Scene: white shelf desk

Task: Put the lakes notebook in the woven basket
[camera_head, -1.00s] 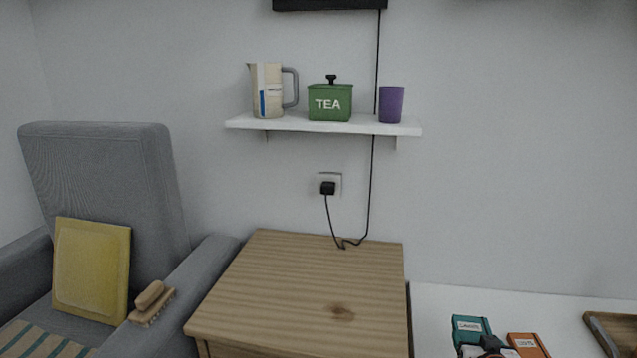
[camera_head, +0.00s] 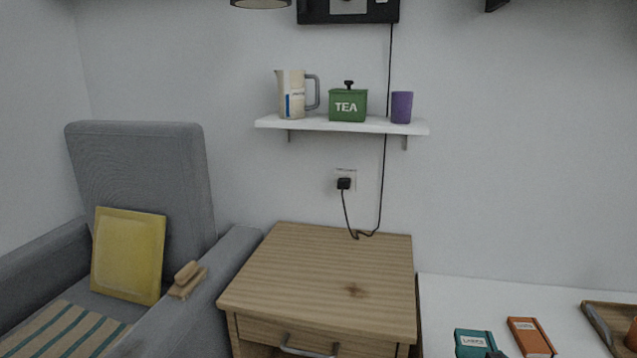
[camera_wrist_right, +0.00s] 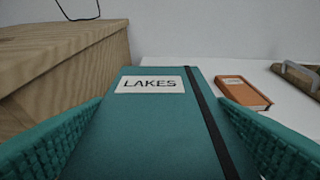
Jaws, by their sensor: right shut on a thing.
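The lakes notebook (camera_head: 474,342) is teal with a white LAKES label and a dark elastic band. It shows at the bottom edge of the head view and fills the middle of the right wrist view (camera_wrist_right: 150,125). My right gripper (camera_wrist_right: 160,108) is shut on it, with one textured finger along each side. In the head view only a dark bit of that gripper shows at the bottom edge beside the notebook. I cannot tell how high the notebook is above the white surface. No woven basket shows in either view. My left gripper is not in view.
An orange notebook (camera_head: 530,336) and a wooden tray (camera_head: 597,325) lie on the white desk (camera_head: 440,300) to the right. A wooden drawer cabinet (camera_head: 320,270) stands left of the notebook. A grey armchair (camera_head: 140,160) stands farther left. A wall shelf (camera_head: 340,124) holds several kitchen things.

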